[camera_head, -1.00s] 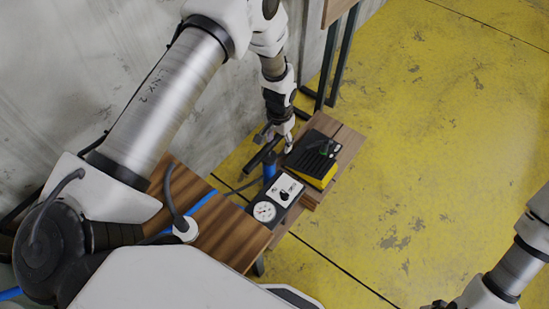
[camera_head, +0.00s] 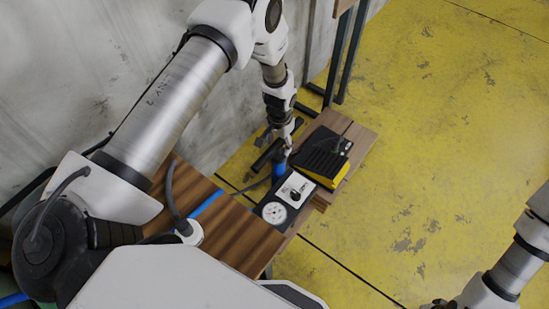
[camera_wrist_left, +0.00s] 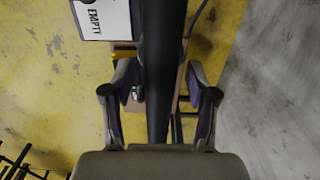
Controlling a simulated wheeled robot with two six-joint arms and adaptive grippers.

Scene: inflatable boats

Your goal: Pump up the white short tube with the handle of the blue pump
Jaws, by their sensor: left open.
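The blue pump (camera_head: 279,171) stands upright on the wooden bench in the head view. Its black handle (camera_head: 267,155) is a bar at the top. My left gripper (camera_head: 281,141) is at the handle, pointing down. In the left wrist view the black handle bar (camera_wrist_left: 162,75) runs between the two open fingers of my left gripper (camera_wrist_left: 160,98), with gaps on both sides. A white round fitting (camera_head: 189,233) with a dark hose sits at the bench's left; I cannot tell whether it is the white short tube. My right gripper (camera_head: 438,304) is barely in view at the bottom edge.
A black box with a round gauge (camera_head: 274,212) and a white switch panel (camera_head: 294,189) is beside the pump. A black and yellow foot pump (camera_head: 325,159) lies behind. An "EMPTY" sign (camera_wrist_left: 100,20) shows in the wrist view. The yellow floor (camera_head: 450,130) is open to the right.

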